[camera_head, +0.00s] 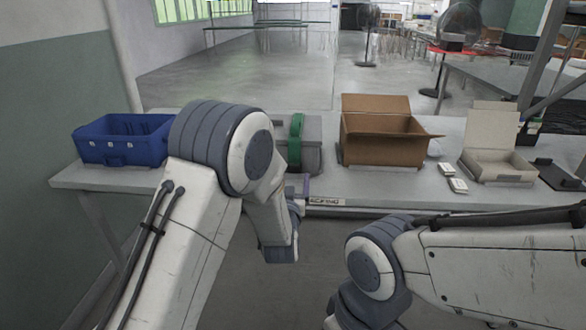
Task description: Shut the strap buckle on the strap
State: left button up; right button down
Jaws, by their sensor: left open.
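A green strap (296,138) runs over a grey case (313,132) that stands on the table, left of the cardboard box. My left arm hides the left part of the case. I cannot make out the strap buckle or whether it is shut. My left gripper (299,194) is small in view, at the table's front edge just in front of the case. It is open and seems apart from the strap. My right arm comes in from the right, in front of the table, and its gripper is not in view.
On the table (395,190) stand a blue crate (122,155) at the left, an open cardboard box (385,150) right of the case, and an open pale box (495,165) farther right. Small white items (452,177) lie between the boxes. A dark tray (560,176) is at the right.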

aim_at(293, 165)
pick_arm(q)
jog(key=w, duration=0.6)
grip_shut()
jog(key=p, duration=0.1)
jog(key=r+g+p, duration=0.1)
jog(key=shift+w+p, duration=0.25)
jog(key=shift+p, duration=0.05)
jog(key=shift+f, duration=0.2)
grip_release()
